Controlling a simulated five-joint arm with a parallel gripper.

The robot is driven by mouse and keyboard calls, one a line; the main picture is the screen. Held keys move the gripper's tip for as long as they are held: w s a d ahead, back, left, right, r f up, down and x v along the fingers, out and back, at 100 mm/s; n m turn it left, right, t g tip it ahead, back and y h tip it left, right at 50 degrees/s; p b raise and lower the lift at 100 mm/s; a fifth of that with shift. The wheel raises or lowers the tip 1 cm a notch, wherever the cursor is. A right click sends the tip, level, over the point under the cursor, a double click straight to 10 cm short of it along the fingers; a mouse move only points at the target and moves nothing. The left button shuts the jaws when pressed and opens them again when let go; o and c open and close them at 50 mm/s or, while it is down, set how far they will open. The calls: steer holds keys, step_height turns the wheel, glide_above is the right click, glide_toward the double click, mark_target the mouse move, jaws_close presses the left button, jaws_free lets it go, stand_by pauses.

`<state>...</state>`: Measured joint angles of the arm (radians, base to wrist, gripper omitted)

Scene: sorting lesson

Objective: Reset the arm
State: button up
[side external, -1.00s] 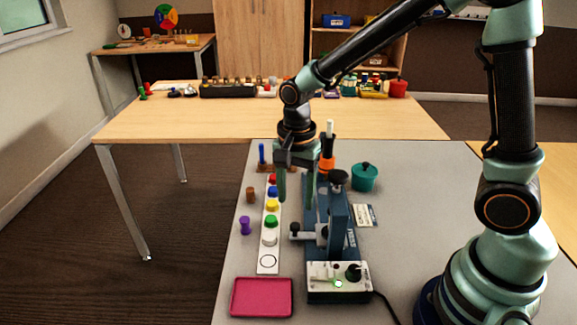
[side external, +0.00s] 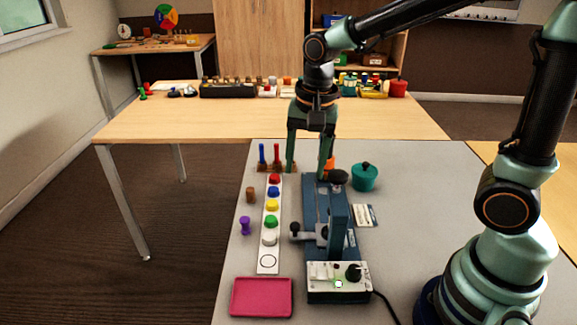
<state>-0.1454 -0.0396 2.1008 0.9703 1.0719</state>
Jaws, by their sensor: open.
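My gripper (side external: 306,168) hangs pointing down above the far part of the grey table, its two green fingers spread apart with nothing seen between them. It is behind the blue device (side external: 338,225) in the picture and to the right of the peg rack. Its fingertips look close to the rack and the device's far end, but I cannot tell the exact gap.
A white strip (side external: 268,253) holds several coloured knobs. A wooden rack (side external: 264,169) holds blue and red pegs. A teal pot (side external: 365,178), brown cylinder (side external: 251,195), purple piece (side external: 245,225), pink tray (side external: 262,297) and control box (side external: 338,282) stand around.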

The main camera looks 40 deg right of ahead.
steer(key=s+d+r+n+t, duration=0.1)
steer(key=r+n, duration=0.1)
steer(key=n, duration=0.1)
steer(key=s+d+r+n+t, duration=0.1)
steer(key=s+d+r+n, duration=0.1)
steer(key=n, duration=0.1)
steer(key=s+d+r+n+t, duration=0.1)
steer(key=s+n, duration=0.1)
steer(key=shift+s+d+r+n+t, duration=0.25)
steer(key=shift+r+n+t, duration=0.15)
steer(key=shift+s+d+r+n+t, duration=0.25)
steer(key=shift+s+n, duration=0.3)
steer(key=shift+n, duration=0.35)
